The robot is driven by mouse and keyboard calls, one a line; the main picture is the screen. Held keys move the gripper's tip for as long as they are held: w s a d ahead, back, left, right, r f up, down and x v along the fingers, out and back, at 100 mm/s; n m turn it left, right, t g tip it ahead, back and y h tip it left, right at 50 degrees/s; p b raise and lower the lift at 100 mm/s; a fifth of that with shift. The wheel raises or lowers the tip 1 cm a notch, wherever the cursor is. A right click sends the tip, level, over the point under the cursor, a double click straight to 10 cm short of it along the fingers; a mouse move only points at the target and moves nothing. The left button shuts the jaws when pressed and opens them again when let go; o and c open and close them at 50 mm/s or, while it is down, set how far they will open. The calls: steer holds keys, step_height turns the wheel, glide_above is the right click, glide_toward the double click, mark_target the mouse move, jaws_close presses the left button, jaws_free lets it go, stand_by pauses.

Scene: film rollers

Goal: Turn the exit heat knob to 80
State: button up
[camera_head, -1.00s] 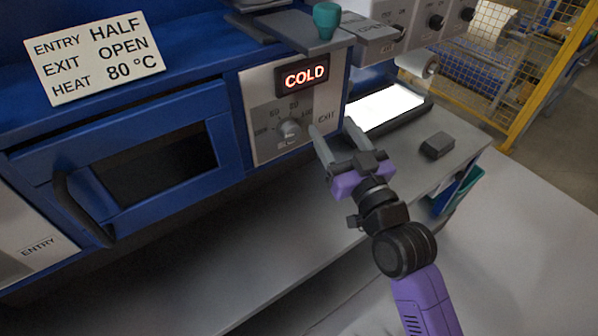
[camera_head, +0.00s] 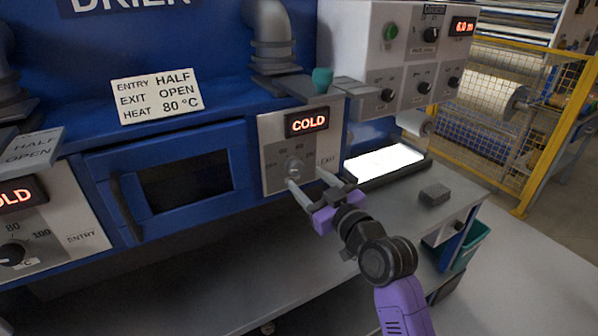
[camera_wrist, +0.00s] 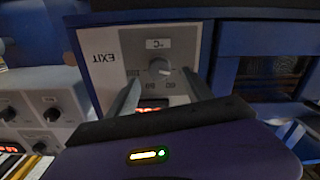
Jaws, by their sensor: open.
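The exit heat knob (camera_head: 294,167) is a small round grey knob on the grey EXIT panel (camera_head: 269,130), below a red display (camera_head: 307,122) reading COLD. The wrist view shows the knob (camera_wrist: 160,68) upside down with its dial marks, which are too small to read. My gripper (camera_head: 305,179) is open, its two fingers pointing at the panel just below and in front of the knob. In the wrist view its fingertips (camera_wrist: 159,82) lie on either side of the knob's line. I cannot tell whether they touch the panel. The knob's pointer setting is unclear.
A sign (camera_head: 157,96) reads entry half, exit open, heat 80 °C. The blue drier door (camera_head: 172,187) with its handle is left of the panel. A lit white plate (camera_head: 388,162) and a dark grey block (camera_head: 434,194) are on the bench at right. The ENTRY panel (camera_head: 75,205) is far left.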

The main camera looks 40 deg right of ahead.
mark_target(298, 170)
steer(key=shift+p+x, duration=0.3)
steer(key=shift+x, duration=2.3)
jaws_close()
